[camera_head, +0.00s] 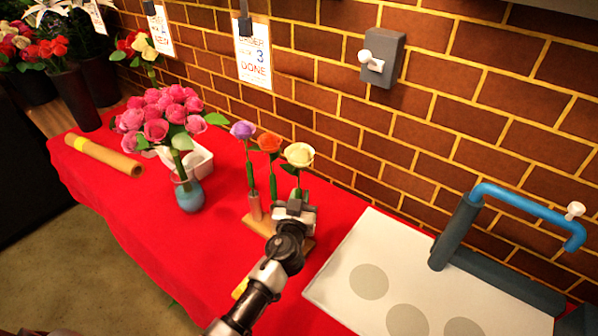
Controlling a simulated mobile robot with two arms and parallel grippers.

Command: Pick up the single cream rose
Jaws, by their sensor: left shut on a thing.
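The cream rose (299,155) stands upright at the right end of a row of three single roses. A purple rose (243,130) and an orange rose (269,143) stand to its left. They rise from a wooden stand (258,224) on the red cloth. My left gripper (296,203) is shut on the cream rose's stem, below the bloom. The gripper hides the lower stem and part of the stand, so I cannot tell whether the stem is still in the stand. My right gripper is not in view.
A pink rose bouquet (160,116) in a blue glass vase (188,194) and a cardboard tube (103,156) are on the red table (150,235) to the left. A white board (340,275) and blue-handled device (520,207) are at right. A brick wall (440,110) stands behind.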

